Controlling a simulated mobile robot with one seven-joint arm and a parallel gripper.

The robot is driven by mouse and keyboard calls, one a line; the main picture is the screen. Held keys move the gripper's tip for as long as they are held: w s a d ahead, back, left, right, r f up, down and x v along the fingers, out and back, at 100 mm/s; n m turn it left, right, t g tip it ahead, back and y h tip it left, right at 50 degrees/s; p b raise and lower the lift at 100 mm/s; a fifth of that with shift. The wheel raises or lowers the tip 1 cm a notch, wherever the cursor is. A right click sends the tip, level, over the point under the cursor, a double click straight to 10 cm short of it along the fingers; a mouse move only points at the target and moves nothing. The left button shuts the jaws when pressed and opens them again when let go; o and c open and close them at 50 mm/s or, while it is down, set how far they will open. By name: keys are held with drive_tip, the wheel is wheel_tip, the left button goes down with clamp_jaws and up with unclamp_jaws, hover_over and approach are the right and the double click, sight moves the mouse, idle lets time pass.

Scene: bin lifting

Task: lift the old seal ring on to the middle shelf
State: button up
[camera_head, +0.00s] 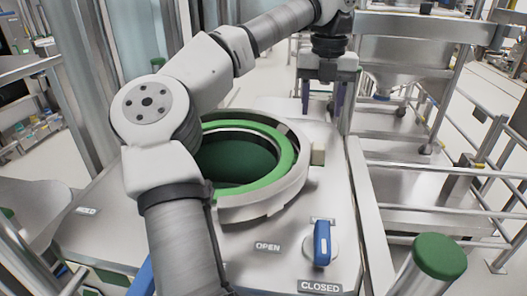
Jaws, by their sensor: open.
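A green ring (287,158) lies around a round opening in the steel deck; I take it to be the seal ring. My own arm hides its left part. A pale grey collar (262,206) surrounds it at the front and right. My gripper (321,97) is above and behind the ring, to its right. Its two dark fingers point down, apart, with nothing seen between them. A steel rack (408,190) with stacked levels stands at the right; I cannot tell for sure which level is the middle shelf.
A blue handle (322,243) stands on the deck between labels OPEN and CLOSED, pointing toward CLOSED. A post with a green cap (440,256) rises at the lower right. A steel hopper (408,78) is behind the rack. Railings (488,150) line the right side.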

sight(319, 143)
wheel_tip(319, 143, down, 6)
drive_tip(key=shift+s+r, duration=0.1)
drive_tip(key=shift+s+d+f+p, duration=0.15)
drive_tip(key=shift+f+p, duration=0.25)
drive_tip(key=shift+f, duration=0.95)
drive_tip(key=shift+s+a+f+p, duration=0.1)
drive_tip(key=shift+f+p, duration=0.3)
drive_tip(key=shift+f, duration=0.9)
clamp_jaws()
drive_tip(key=shift+r, duration=0.1)
wheel_tip(319, 143, up, 20)
drive_tip(key=p, duration=0.1)
drive_tip(key=shift+p, duration=0.4)
